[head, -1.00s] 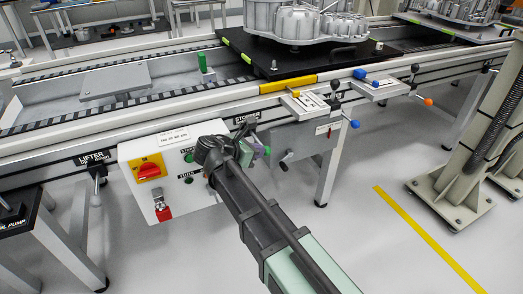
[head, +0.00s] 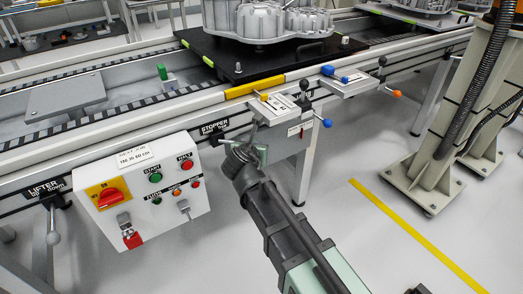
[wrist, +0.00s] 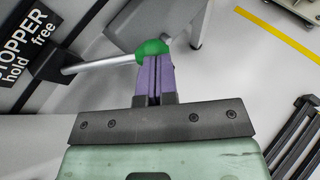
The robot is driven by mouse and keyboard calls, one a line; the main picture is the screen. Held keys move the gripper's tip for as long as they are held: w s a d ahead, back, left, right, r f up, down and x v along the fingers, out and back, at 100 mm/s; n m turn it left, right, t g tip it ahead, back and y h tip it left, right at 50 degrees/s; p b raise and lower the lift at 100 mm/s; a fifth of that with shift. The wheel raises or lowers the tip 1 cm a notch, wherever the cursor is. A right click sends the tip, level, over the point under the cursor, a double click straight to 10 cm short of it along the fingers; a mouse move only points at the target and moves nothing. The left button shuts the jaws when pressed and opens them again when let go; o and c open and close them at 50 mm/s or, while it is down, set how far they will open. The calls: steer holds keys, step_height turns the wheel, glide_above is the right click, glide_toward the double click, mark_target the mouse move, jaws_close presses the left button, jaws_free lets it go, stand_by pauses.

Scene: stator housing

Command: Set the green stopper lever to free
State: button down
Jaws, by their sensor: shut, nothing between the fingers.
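The green stopper lever shows in the wrist view as a metal rod (wrist: 95,64) with a green ball knob (wrist: 152,47). The rod runs from beside the black STOPPER hold/free label (wrist: 30,40) out to the right. My gripper (wrist: 153,62) has its purple fingers shut together, with the tips at the near side of the knob and overlapping it in the picture. I cannot tell whether they touch. In the head view my gripper (head: 245,156) is right of the STOPPER label (head: 213,128) and hides the knob. The lever's setting is not clear.
A control box (head: 140,185) with buttons and a red switch stands left of my arm. The LIFTER lever (head: 53,235) hangs further left. A bracket with blue- and black-knobbed levers (head: 305,105) is close on the right. A green peg (head: 162,72) stands on the conveyor.

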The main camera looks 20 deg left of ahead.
steer(key=shift+w, duration=0.5)
steer(key=shift+d+r, duration=0.1)
steer(key=shift+r, duration=0.05)
steer(key=d+p+v, duration=0.2)
steer(key=p+v, duration=0.4)
steer(key=v, duration=0.7)
steer(key=shift+s+d, duration=0.3)
steer(key=shift+d, duration=0.05)
